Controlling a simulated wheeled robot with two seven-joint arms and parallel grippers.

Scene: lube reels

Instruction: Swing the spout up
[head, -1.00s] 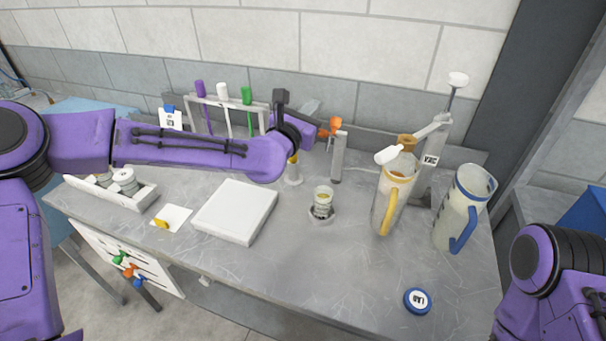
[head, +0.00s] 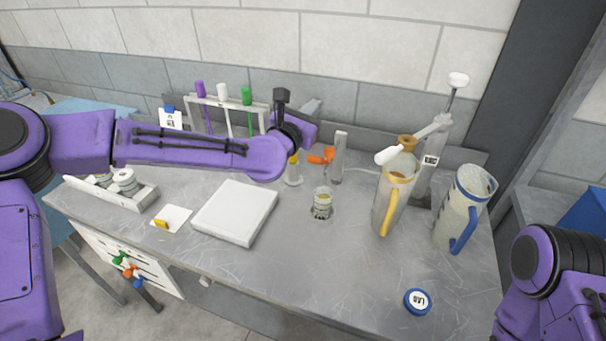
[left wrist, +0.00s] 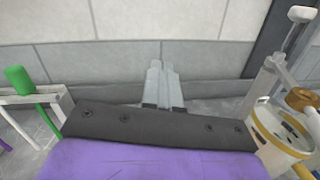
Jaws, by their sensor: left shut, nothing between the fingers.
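An orange spout-like part (head: 323,156) sits low on the left side of a short grey post (head: 340,158) at the back middle of the bench. It points left, towards my left arm. My left gripper (head: 312,107) is just above and left of it in the head view, mostly hidden behind my wrist. In the left wrist view my left gripper (left wrist: 164,68) has its fingers together with nothing between them, in front of the wall. The orange part does not show in that view. My right gripper is out of view.
A glass cup (head: 322,203) stands in front of the post. A jug with a yellow handle (head: 391,200), a jug with a blue handle (head: 463,210) and a pump (head: 428,170) stand at the right.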

